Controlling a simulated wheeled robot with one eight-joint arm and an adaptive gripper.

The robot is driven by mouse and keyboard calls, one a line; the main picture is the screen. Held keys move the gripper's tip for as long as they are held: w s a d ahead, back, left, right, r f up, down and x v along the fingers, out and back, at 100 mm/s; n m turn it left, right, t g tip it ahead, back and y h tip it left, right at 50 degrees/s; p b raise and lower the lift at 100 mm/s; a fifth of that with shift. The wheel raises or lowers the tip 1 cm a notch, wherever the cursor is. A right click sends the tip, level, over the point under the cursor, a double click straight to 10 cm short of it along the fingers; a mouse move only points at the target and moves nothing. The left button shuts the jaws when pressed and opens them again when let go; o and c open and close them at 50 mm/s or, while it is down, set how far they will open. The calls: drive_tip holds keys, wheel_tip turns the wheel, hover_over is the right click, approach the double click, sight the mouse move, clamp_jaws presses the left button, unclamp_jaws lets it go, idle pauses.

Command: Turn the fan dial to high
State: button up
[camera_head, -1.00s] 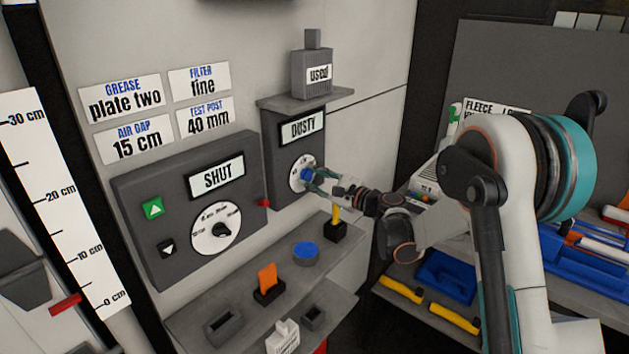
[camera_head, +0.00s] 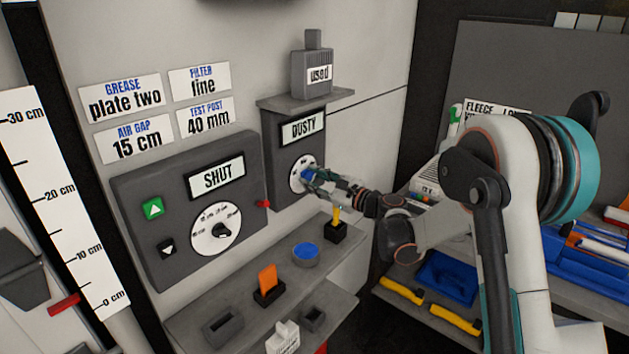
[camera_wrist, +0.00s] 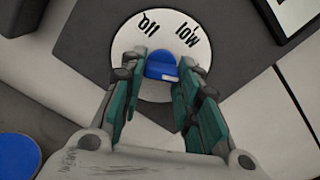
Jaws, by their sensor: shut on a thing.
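The fan dial is a blue knob (camera_wrist: 161,66) on a round white face (camera_wrist: 128,40), mounted on a dark grey panel marked DUSTY (camera_head: 303,127). The words "off" and "low" show on the face in the wrist view; its other markings are hidden behind my gripper. My gripper (camera_wrist: 163,76) is shut on the blue knob, with one teal-padded finger on each side of it. In the head view my gripper (camera_head: 312,178) reaches the dial from the right and covers part of it.
A shelf (camera_head: 222,330) below carries a blue disc (camera_head: 306,254), an orange piece (camera_head: 268,279) and a yellow-handled piece (camera_head: 337,217). A grey bottle marked used (camera_head: 318,73) stands above the dial. The SHUT panel (camera_head: 140,190) with a black knob is to the left.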

drive_tip(key=o, duration=1.1)
drive_tip(key=shift+c, duration=0.2)
drive_tip(key=shift+d, duration=0.15)
drive_tip(key=v, duration=1.2)
